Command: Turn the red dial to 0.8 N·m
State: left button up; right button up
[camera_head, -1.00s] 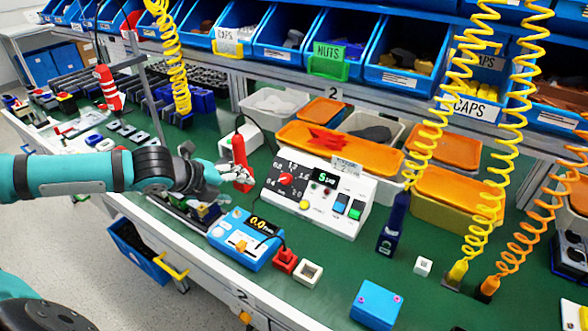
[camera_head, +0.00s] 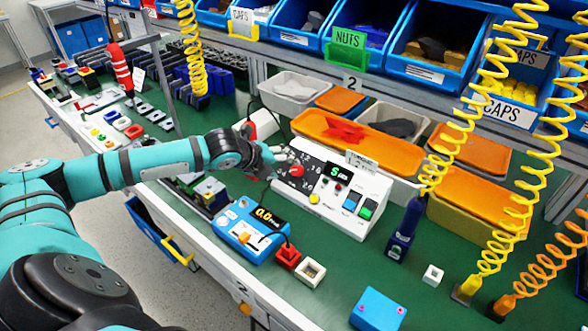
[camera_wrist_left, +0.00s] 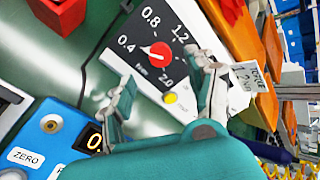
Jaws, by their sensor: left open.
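The red dial (camera_head: 296,171) is on the white control box (camera_head: 345,200), left of its green-lit display. In the left wrist view the red dial (camera_wrist_left: 157,53) sits among the printed marks 0.4, 0.8, 1.2 and 2.0. A small pale mark on its edge seems to face the 0.4 side. My left gripper (camera_head: 281,160) is just left of the dial in the head view. In the left wrist view my left gripper (camera_wrist_left: 161,67) is open, with its fingers apart on either side below the dial; contact is not visible. My right gripper is not in view.
A blue meter (camera_head: 250,228) reading 0.0 stands in front of the box. A red block (camera_head: 288,256) and a white block (camera_head: 310,270) lie beside it.

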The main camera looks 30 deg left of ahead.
aim_at(295, 170)
pick_arm(q)
jog(key=x, duration=0.6)
jog(key=shift+w+d+f, duration=0.1)
jog(key=shift+w+f, duration=0.2)
jog(key=shift+f, duration=0.05)
jog(key=c, duration=1.1)
jog(key=shift+c, duration=0.2)
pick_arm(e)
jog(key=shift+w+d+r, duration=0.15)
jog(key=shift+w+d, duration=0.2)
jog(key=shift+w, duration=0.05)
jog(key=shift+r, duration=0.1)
